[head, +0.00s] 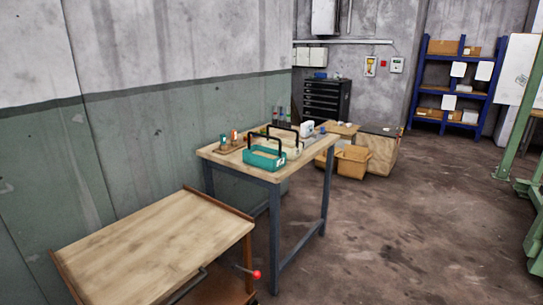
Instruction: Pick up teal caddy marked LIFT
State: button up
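A teal caddy (264,158) with a black arched handle stands upright near the front edge of a wooden-topped workbench (235,163). It has a small white label on its front right; the lettering is too small to read. A second caddy, pale with a black handle (296,147), stands just behind and to the right of it. My gripper is not in view.
Small bottles and tools sit at the bench's back left. A low wooden-topped cart (145,240) with a red-knobbed lever (256,274) stands in front left. Cardboard boxes (353,160) lie behind the bench. The floor (400,230) to the right is open. A green frame (525,120) stands far right.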

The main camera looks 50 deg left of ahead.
aim_at(264, 158)
jog(key=u, duration=0.15)
jog(key=i, duration=1.85)
jog(key=u, duration=0.9)
jog(key=i, duration=1.05)
jog(key=u, duration=1.7)
jog(key=i, duration=0.7)
jog(key=u, duration=0.65)
